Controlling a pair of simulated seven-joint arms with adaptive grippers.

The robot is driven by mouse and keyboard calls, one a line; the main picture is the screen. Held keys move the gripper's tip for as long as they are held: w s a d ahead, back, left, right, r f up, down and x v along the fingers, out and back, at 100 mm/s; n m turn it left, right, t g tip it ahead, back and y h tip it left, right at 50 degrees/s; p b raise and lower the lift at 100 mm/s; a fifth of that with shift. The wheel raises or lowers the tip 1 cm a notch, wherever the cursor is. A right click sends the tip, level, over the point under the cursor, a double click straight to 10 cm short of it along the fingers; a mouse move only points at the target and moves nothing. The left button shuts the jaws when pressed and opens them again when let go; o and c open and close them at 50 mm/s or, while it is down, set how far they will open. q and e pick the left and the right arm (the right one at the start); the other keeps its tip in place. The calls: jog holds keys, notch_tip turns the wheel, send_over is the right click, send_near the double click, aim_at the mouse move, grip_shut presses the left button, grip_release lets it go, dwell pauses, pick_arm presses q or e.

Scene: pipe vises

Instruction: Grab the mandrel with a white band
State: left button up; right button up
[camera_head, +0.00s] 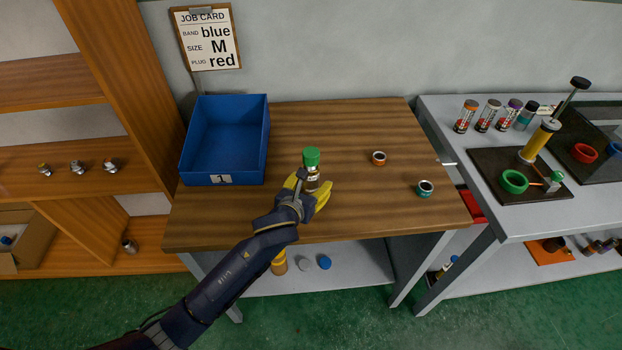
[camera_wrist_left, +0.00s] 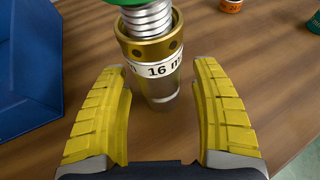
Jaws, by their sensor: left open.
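The mandrel with a white band (camera_wrist_left: 158,69) stands upright on the wooden table. It has a green top, a threaded neck, a brass collar and a white band marked 16 over a metal body. In the head view the mandrel (camera_head: 312,170) stands at the table's front middle, its green cap on top. My left gripper (camera_head: 309,196) is open, its yellow fingers on either side of the lower body. In the left wrist view the fingers of my left gripper (camera_wrist_left: 165,110) stay apart from the metal, with gaps at both sides. My right gripper is not in view.
A blue bin (camera_head: 224,180) marked 1 stands left of the mandrel. A job card (camera_head: 206,38) hangs behind. The table's right part is mostly clear.

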pick_arm(q)
grip_shut()
dwell(0.6)
